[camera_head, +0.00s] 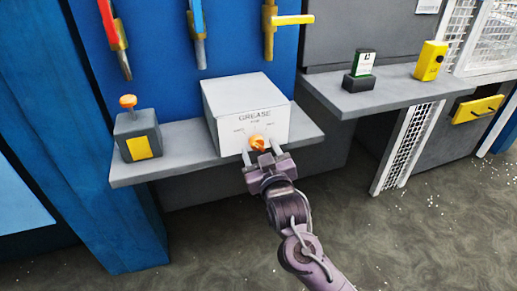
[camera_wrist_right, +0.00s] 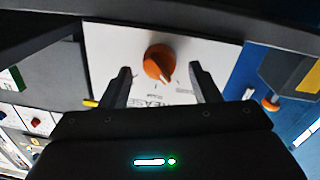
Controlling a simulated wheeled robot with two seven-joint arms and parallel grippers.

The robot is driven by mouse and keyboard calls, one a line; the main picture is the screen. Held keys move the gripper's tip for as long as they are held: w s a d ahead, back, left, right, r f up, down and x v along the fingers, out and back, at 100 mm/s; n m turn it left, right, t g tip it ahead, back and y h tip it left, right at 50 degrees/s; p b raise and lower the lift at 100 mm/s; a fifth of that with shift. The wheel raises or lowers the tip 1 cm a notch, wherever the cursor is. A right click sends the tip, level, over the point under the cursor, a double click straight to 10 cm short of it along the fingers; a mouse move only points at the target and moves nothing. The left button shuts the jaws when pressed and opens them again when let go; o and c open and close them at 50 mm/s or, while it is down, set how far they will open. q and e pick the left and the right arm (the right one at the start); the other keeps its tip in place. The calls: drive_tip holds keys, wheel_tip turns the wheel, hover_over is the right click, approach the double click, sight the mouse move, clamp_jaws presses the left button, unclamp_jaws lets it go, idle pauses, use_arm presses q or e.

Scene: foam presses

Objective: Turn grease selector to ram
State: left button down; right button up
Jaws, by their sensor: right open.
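The grease selector is an orange knob (camera_head: 258,142) on the white front of a grey box (camera_head: 238,92) labelled GREASE. The small position labels on the panel are too blurred to read. My right gripper (camera_head: 262,152) is at the panel with its fingers open, one on each side of the knob. In the right wrist view, the orange knob (camera_wrist_right: 158,62) shows between and ahead of the two open fingertips (camera_wrist_right: 160,75), with a gap on both sides. A pale pointer mark shows on the knob. My left gripper is not in view.
The box stands on a grey shelf (camera_head: 190,160). A grey unit with an orange button (camera_head: 128,101) is to its left. Handled valves (camera_head: 270,30) hang on the blue wall above. Another shelf (camera_head: 385,97) at right holds a green-and-white item (camera_head: 363,63) and a yellow device (camera_head: 430,61).

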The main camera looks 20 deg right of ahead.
drive_tip(key=shift+w, duration=0.7)
drive_tip(key=c, duration=1)
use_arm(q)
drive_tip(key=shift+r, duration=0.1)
